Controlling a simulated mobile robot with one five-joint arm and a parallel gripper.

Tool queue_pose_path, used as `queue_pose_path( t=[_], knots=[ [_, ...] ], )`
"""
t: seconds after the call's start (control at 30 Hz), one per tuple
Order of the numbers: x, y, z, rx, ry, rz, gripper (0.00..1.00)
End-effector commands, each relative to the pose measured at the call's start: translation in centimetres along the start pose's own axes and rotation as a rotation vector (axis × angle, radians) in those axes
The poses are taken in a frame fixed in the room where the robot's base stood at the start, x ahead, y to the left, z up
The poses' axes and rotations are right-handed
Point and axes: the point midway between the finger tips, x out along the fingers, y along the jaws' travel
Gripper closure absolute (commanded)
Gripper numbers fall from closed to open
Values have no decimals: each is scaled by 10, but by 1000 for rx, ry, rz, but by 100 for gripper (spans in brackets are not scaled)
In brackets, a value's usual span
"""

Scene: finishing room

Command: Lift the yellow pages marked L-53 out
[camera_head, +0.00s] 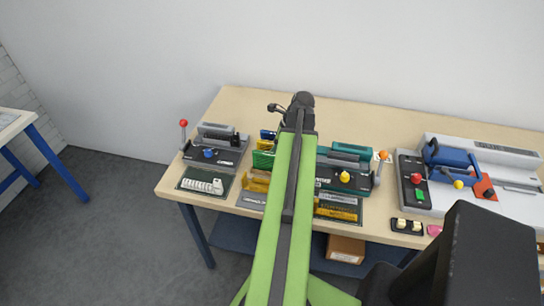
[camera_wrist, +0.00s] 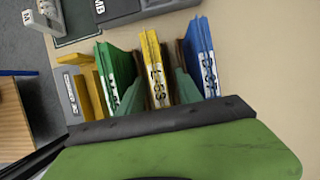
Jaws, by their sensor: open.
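The yellow pages (camera_wrist: 155,62) stand upright in the wrist view, with L-53 lettering on a white strip along their near edge. Green pages (camera_wrist: 116,75) stand to their left and blue pages (camera_wrist: 201,55) to their right. My gripper (camera_wrist: 158,80) is open, with dull green fingers on either side of the yellow pages' near end; I cannot tell whether they touch. In the head view a yellow sheet edge (camera_head: 265,145) shows beside my arm, between blue and green ones. My arm hides the rest of the holder and my fingertips there.
A lever machine with a red knob (camera_head: 208,152) stands at the left, and a teal machine (camera_head: 345,172) right of my arm. A larger grey machine (camera_head: 510,180) is at the right. Another yellow piece (camera_wrist: 90,82) stands left of the green pages. Bare tabletop (camera_wrist: 258,70) lies right of the blue pages.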

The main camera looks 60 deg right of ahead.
Motion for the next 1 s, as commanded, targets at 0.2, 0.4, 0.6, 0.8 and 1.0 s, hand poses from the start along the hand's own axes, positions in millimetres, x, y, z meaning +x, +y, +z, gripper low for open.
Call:
queue_pose_path(
  t=[0.2,0.4,0.6,0.8,1.0],
  knots=[
    [3,0,-2,0,0,0,58],
    [5,0,-2,0,0,0,58],
    [4,0,-2,0,0,0,60],
    [4,0,-2,0,0,0,86],
    [4,0,-2,0,0,0,100]
  ],
)
